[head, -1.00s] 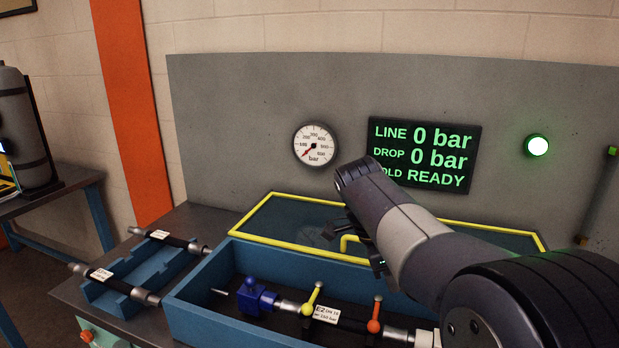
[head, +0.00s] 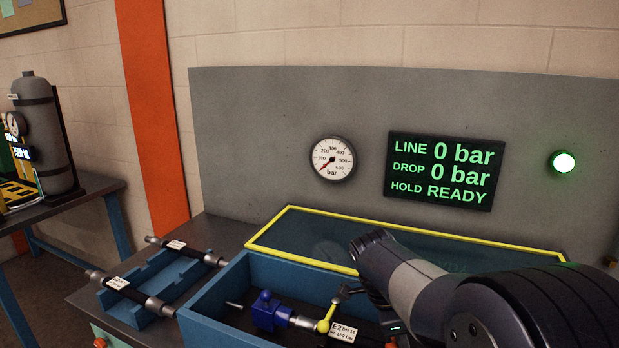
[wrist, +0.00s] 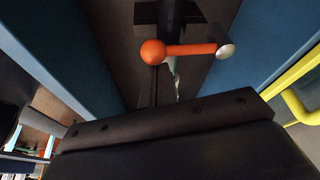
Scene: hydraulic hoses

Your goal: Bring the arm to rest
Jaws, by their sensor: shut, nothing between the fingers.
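My arm (head: 410,285) reaches in from the lower right of the head view, over the blue test trough (head: 215,290). My gripper (head: 345,291) is partly hidden by the arm; its dark tip shows close to the top of the yellow valve lever (head: 326,322). It is shut and holds nothing. I cannot tell whether it touches the lever. A labelled hose (head: 342,332) lies in the trough with a blue fitting (head: 268,312).
A yellow-edged clear lid (head: 300,235) stands open behind the trough. A blue cradle (head: 165,285) with two dark hose pieces is at left. The gauge (head: 333,160) needle sits low; the display (head: 440,172) reads 0 bar and READY. A green lamp (head: 563,162) glows.

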